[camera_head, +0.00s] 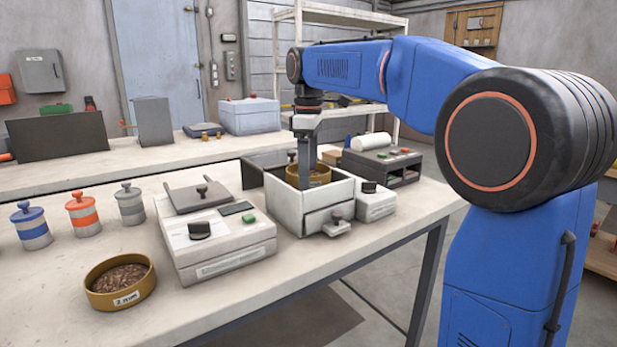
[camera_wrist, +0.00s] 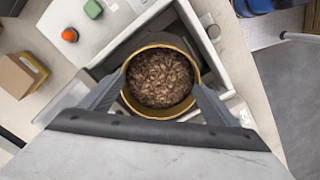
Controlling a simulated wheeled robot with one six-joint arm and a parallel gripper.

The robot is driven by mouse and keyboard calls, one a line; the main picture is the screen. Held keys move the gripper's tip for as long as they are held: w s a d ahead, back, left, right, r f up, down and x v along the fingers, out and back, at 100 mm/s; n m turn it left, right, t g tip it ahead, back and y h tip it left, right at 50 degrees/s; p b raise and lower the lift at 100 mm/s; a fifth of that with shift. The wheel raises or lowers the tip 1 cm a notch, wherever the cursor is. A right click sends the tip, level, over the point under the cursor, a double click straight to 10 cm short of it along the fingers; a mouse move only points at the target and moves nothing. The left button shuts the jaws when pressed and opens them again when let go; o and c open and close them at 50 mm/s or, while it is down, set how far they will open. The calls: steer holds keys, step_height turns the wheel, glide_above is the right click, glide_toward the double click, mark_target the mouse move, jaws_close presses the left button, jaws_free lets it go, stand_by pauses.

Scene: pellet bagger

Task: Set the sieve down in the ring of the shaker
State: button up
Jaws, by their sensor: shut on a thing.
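My gripper (camera_head: 306,168) reaches down into an open-topped white box (camera_head: 300,214) with a drawer front. It is shut on a brass-coloured sieve (camera_head: 321,174), whose rim shows behind the fingers. In the wrist view my gripper (camera_wrist: 160,84) has a finger on either side of the sieve (camera_wrist: 128,100), which is full of brown pellets. The sieve looks level and sits within the box's outline. Its underside is hidden, so I cannot tell whether it touches anything below. No ring of a shaker can be made out clearly.
A second sieve (camera_head: 104,300) with pellets, labelled 2 mm, stands at the front left. A grey-white unit (camera_head: 225,250) with a black knob stands left of the box. A dark-topped unit (camera_head: 372,160) is behind right. Several knobbed weights (camera_head: 84,215) stand left.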

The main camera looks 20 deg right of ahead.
steer(key=shift+f, duration=0.9)
steer(key=shift+f, duration=0.15)
steer(key=o, duration=1)
steer(key=shift+o, duration=0.2)
step_height(320, 180, up, 12)
